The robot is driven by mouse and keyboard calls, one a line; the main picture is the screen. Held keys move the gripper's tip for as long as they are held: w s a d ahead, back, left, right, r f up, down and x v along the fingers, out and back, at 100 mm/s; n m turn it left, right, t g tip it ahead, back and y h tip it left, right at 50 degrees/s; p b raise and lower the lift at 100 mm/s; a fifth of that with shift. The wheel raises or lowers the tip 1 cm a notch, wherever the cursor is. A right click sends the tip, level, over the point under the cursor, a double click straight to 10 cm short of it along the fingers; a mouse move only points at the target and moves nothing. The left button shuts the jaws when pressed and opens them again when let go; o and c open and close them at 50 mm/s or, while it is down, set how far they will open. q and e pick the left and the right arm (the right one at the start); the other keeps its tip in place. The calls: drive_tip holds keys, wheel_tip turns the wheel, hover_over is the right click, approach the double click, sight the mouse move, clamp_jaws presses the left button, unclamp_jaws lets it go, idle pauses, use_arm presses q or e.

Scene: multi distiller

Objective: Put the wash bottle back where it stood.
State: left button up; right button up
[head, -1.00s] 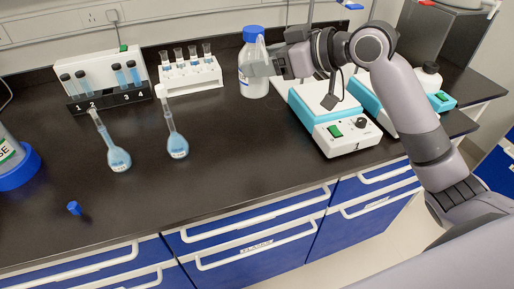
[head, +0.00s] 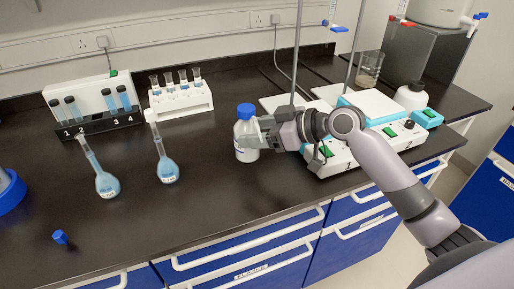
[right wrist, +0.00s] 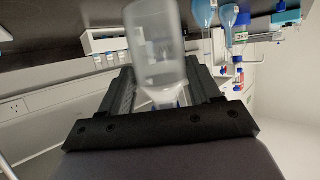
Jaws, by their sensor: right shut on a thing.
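The wash bottle (head: 246,140), a clear bottle with a blue cap and a pale label, is upright in the head view, left of the balance-like white and teal devices. My right gripper (head: 264,133) comes in from the right and is shut on it. In the right wrist view the bottle (right wrist: 158,45) sits between the fingers of the gripper (right wrist: 165,88). Its base is close to the dark bench (head: 215,190); I cannot tell whether it touches. My left gripper is not in view.
A white tube rack (head: 181,102) is behind, left of the bottle. A hotplate-like device (head: 335,158) is close on the right under my arm.

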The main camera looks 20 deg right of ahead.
sight(257, 158)
drive_tip(key=shift+f, duration=2.3)
drive_tip(key=o, duration=0.4)
drive_tip(key=shift+f, duration=0.15)
drive_tip(key=o, duration=0.4)
